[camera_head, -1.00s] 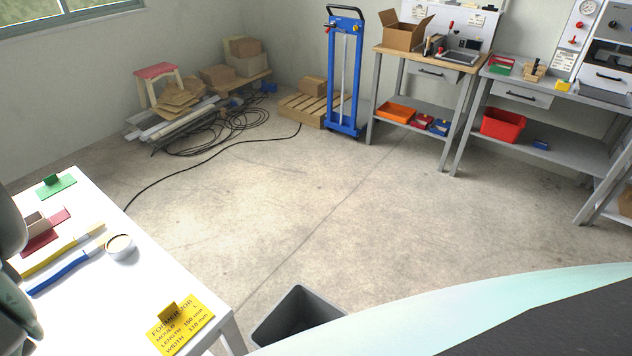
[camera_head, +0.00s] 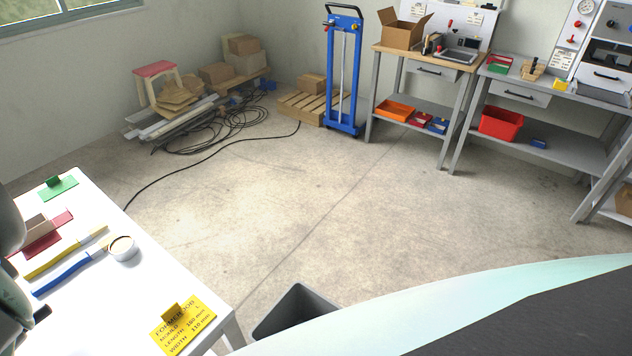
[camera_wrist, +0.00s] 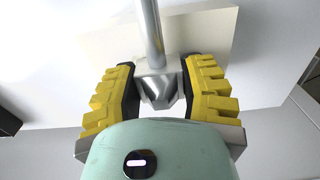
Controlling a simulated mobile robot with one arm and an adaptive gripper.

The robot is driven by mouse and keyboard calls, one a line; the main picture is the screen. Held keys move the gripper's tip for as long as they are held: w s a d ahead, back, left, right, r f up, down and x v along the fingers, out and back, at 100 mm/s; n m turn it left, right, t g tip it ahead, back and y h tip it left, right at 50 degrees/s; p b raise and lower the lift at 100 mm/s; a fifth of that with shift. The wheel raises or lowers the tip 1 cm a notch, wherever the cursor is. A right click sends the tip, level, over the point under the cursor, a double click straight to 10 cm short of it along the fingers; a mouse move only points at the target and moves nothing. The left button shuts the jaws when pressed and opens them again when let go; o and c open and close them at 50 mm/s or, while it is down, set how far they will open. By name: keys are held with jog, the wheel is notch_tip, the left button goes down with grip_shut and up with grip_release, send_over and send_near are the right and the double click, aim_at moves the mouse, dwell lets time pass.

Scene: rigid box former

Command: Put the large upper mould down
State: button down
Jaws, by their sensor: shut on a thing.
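In the wrist view my gripper (camera_wrist: 162,76) has its two yellow-padded fingers closed on a grey metal fitting (camera_wrist: 157,88) with a round metal rod (camera_wrist: 149,35) running up from it. I take this metal piece as the handle part of the large upper mould. The mould's body cannot be told apart clearly; a broad pale surface (camera_wrist: 225,55) lies behind the fingers. The head view does not show my gripper or the held piece. A yellow job card (camera_head: 182,325) on the white table (camera_head: 150,275) reads mould L, length 180 mm, width 110 mm.
On the white table are a green piece (camera_head: 58,188), a red plate (camera_head: 42,246), yellow (camera_head: 65,252) and blue (camera_head: 62,275) brushes and a small white pot (camera_head: 122,248). A grey bin (camera_head: 292,314) stands beside it. The middle floor is clear; workbenches stand at the back right.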

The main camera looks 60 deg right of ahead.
jog(key=shift+a, duration=0.1)
dwell(0.3)
jog(key=c, duration=0.5)
grip_release()
